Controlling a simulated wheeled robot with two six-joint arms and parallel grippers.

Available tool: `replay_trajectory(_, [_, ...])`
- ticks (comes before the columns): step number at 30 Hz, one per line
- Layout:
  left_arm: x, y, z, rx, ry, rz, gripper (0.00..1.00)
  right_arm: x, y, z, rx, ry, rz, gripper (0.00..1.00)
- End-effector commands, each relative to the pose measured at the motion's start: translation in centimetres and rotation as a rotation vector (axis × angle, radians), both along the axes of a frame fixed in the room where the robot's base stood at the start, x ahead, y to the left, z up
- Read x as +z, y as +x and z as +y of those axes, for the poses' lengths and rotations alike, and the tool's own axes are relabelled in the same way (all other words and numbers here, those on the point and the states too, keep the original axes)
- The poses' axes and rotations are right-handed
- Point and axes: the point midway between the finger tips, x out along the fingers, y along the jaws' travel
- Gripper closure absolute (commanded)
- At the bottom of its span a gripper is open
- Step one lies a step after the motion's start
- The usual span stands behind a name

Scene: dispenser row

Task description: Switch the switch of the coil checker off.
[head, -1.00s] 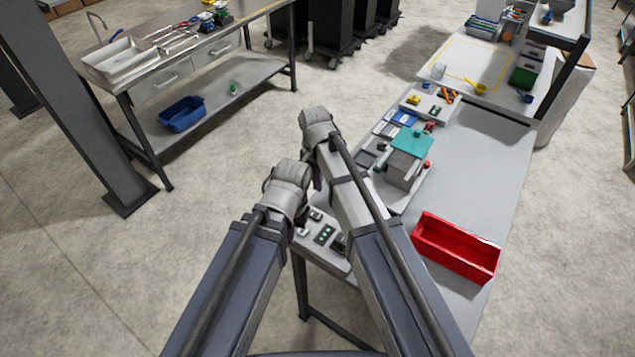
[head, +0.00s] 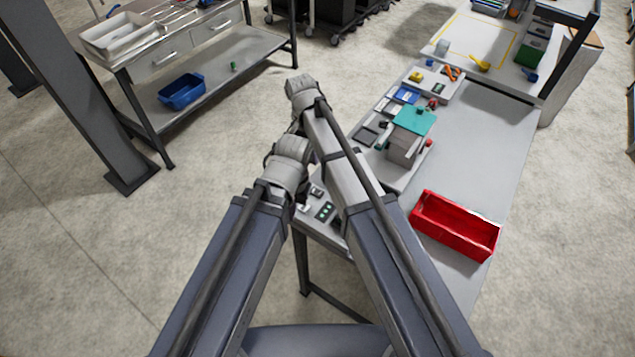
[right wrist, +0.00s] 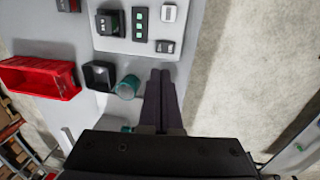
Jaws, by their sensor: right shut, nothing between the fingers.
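On the near end of the long table, a grey panel (right wrist: 120,40) carries a plate with several green buttons (right wrist: 140,24), a white switch (right wrist: 168,13), a small dark switch (right wrist: 165,46) and a black unit with a green part (right wrist: 110,23). The plate with green buttons (head: 325,212) also shows in the head view, between my arms. I cannot tell which unit is the coil checker. My right gripper (right wrist: 160,76) is shut and empty, its fingertips over the table by the panel's lower edge. My left gripper's fingers are hidden behind its wrist in the head view.
A teal cylinder (right wrist: 128,87) and a black square tray (right wrist: 99,75) are close left of the right fingers. A red bin (head: 455,228) stands on the table. A teal-topped box (head: 412,122) stands farther along. Open floor lies left of the table.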

Motion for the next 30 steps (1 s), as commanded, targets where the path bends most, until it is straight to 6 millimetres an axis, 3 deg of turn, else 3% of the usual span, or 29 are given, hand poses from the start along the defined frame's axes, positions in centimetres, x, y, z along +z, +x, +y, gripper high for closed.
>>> replay_trajectory(11, [-2.5, 0.0, 0.0, -0.005, 0.001, 0.0, 1.0, -2.5, -0.2, -0.3, 0.0, 0.001, -0.001, 1.0])
replay_trajectory(30, [-11.6, 0.0, 0.0, -0.011, 0.002, 0.001, 1.0, -11.6, -0.9, -1.3, 0.0, 0.001, -0.001, 1.0])
